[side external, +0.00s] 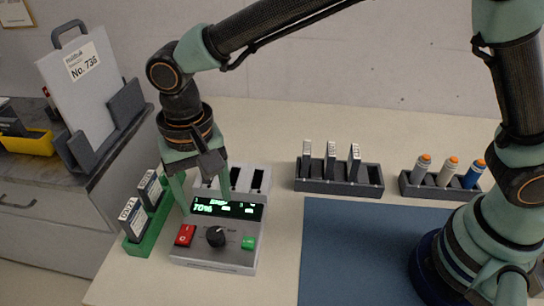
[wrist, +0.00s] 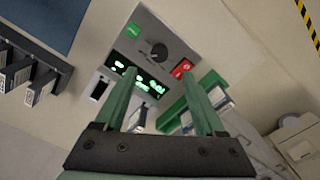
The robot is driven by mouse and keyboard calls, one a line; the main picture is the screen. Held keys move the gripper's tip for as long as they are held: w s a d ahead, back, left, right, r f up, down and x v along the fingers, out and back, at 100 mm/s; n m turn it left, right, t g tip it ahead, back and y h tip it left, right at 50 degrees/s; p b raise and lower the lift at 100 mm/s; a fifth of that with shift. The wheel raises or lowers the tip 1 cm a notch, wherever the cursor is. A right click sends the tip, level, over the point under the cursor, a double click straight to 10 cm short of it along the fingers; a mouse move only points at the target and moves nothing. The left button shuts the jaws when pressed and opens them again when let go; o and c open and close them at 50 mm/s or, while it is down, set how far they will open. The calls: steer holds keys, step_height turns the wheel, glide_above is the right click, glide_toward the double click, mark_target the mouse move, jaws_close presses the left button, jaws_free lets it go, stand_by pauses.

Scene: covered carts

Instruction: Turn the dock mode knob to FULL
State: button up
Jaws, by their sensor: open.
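The dock (side external: 215,235) is a grey box with a lit green display, a red switch at left, a black knob and a green button at right. The black mode knob (side external: 215,236) sits in the middle of the front panel; it also shows in the wrist view (wrist: 157,51). Its setting is too small to read. My gripper (side external: 203,208) is above the dock, its two green fingers pointing down around the display's ends. In the wrist view the fingers (wrist: 160,80) are apart with nothing between them, and the knob lies beyond their tips. They do not hold the knob.
A green rack (side external: 147,231) with labelled cartridges stands left of the dock. A blue mat (side external: 350,250) lies clear at right.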

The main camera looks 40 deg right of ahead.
mark_target(215, 233)
step_height(215, 233, down, 10)
steer(key=shift+r, duration=0.1)
stand_by(0.4)
jaws_close()
